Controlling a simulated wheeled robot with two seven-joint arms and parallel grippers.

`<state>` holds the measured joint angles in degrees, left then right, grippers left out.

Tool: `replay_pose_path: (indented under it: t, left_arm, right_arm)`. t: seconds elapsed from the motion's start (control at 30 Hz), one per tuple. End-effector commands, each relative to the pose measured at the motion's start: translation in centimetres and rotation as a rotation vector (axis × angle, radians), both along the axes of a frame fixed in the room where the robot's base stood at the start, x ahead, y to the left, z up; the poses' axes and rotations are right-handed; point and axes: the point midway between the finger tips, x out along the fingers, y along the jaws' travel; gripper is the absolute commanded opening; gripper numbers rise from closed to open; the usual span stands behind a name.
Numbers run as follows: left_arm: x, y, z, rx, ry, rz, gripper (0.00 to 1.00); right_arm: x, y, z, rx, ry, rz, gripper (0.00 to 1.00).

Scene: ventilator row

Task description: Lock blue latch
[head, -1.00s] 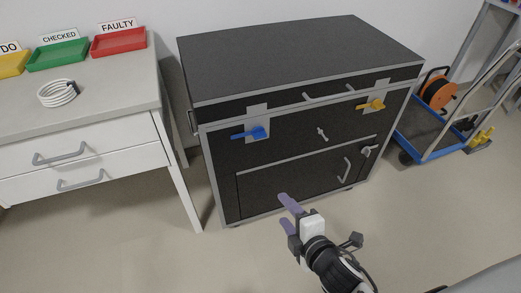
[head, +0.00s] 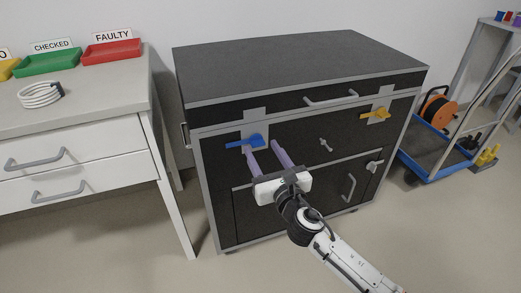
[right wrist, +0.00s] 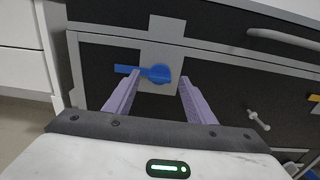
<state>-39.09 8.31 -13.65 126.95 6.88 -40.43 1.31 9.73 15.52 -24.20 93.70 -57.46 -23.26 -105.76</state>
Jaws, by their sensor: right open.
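The blue latch (head: 245,141) is a flat handle on a grey plate at the upper left of the black case's front. Its handle lies about level and points left. In the right wrist view the blue latch (right wrist: 150,73) shows between and just beyond my fingertips. My right gripper (head: 264,147) is open and empty, its two purple fingers pointing at the case just below and right of the latch. The fingers also show in the right wrist view (right wrist: 158,82). I cannot tell if they touch the case. My left gripper is not in view.
The black case (head: 300,65) also has a yellow latch (head: 376,114), a small grey T-handle (head: 326,145) and a lower door. A white drawer table (head: 75,130) with trays stands left. A blue trolley (head: 440,160) stands right. The floor in front is clear.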

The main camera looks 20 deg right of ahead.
Motion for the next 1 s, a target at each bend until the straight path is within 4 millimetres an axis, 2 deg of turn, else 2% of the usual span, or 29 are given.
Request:
replay_pose_path:
  t: [0.1, 0.2, 0.5, 0.57, 0.8, 1.0]
  left_arm:
    - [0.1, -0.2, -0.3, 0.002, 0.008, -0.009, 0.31]
    - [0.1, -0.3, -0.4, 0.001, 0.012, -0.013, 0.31]
    - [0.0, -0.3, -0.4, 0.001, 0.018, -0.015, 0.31]
    - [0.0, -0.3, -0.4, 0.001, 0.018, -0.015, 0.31]
    - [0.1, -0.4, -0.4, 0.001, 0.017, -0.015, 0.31]
    - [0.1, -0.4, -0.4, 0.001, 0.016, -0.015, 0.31]
  right_arm:
    - [1.5, 0.1, -0.1, 0.001, 0.0, 0.001, 0.5]
    - [2.1, 0.1, -0.1, 0.0, 0.0, 0.0, 0.5]
    - [2.3, 0.1, 0.0, 0.002, 0.001, 0.0, 0.5]
    - [2.3, 0.1, 0.0, 0.002, 0.001, 0.0, 0.42]
    - [2.3, 0.1, 0.0, 0.002, 0.001, 0.0, 0.01]
    - [2.3, 0.1, -0.1, 0.006, 0.001, 0.0, 0.0]
